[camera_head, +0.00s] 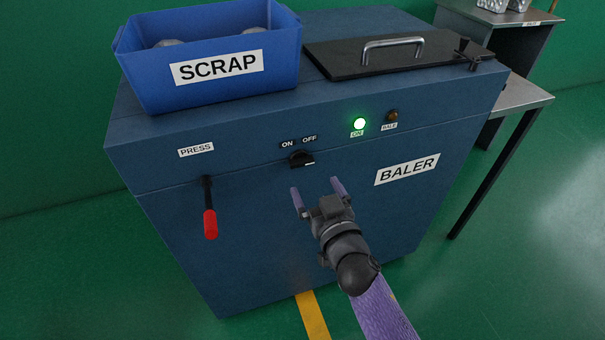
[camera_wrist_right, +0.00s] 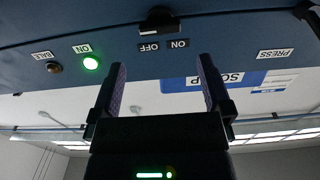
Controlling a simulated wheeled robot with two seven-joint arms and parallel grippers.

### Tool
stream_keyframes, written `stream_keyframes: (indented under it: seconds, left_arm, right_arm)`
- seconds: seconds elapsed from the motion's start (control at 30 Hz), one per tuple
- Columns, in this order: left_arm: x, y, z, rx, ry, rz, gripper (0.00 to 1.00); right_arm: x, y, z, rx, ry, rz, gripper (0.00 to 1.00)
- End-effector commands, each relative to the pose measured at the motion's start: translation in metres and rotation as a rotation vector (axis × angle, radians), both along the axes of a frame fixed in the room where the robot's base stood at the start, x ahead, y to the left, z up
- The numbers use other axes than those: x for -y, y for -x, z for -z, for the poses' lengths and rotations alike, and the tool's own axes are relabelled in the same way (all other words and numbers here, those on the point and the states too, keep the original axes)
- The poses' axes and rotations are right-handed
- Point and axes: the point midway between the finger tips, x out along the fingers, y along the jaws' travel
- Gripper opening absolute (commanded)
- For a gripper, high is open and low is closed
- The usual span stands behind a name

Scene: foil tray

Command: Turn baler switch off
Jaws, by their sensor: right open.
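The blue baler (camera_head: 270,240) stands in front of me. Its black rotary switch (camera_head: 301,159) sits on the front under the ON and OFF labels, with a white mark on its right side in the head view. The switch also shows at the top of the right wrist view (camera_wrist_right: 160,22). The green ON lamp (camera_head: 359,124) is lit. My right gripper (camera_head: 319,190) is open and empty, a little below the switch and apart from it, its two purple fingers pointing up towards the panel. My left gripper is not in view.
A red-handled PRESS lever (camera_head: 210,222) hangs left of the switch. A blue SCRAP bin (camera_head: 220,87) and a black lid with a handle (camera_head: 385,52) are on top. An unlit BALE lamp (camera_head: 392,116) is beside the green one. A metal table (camera_head: 522,95) stands at right.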

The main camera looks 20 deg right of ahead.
Motion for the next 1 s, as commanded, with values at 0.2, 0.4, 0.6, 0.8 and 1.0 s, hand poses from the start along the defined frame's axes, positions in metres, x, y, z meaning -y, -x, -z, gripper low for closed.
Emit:
stream_keyframes:
  seconds: [0.2,0.4,0.6,0.8,1.0]
  left_arm:
    - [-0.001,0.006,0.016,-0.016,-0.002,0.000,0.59]
    - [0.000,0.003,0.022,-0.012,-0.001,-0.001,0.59]
    - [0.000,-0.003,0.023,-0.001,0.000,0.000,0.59]
    - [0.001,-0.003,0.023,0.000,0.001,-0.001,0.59]
    - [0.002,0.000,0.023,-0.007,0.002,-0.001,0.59]
  right_arm:
    - [-0.001,-0.052,0.002,-0.001,0.003,0.000,1.00]
    - [-0.002,-0.073,0.002,-0.004,0.001,0.000,1.00]
    - [-0.003,-0.076,0.000,-0.004,0.002,0.000,1.00]
    - [-0.002,-0.076,0.000,-0.004,0.001,0.000,0.77]
    - [-0.002,-0.076,0.000,-0.005,0.001,0.000,0.34]
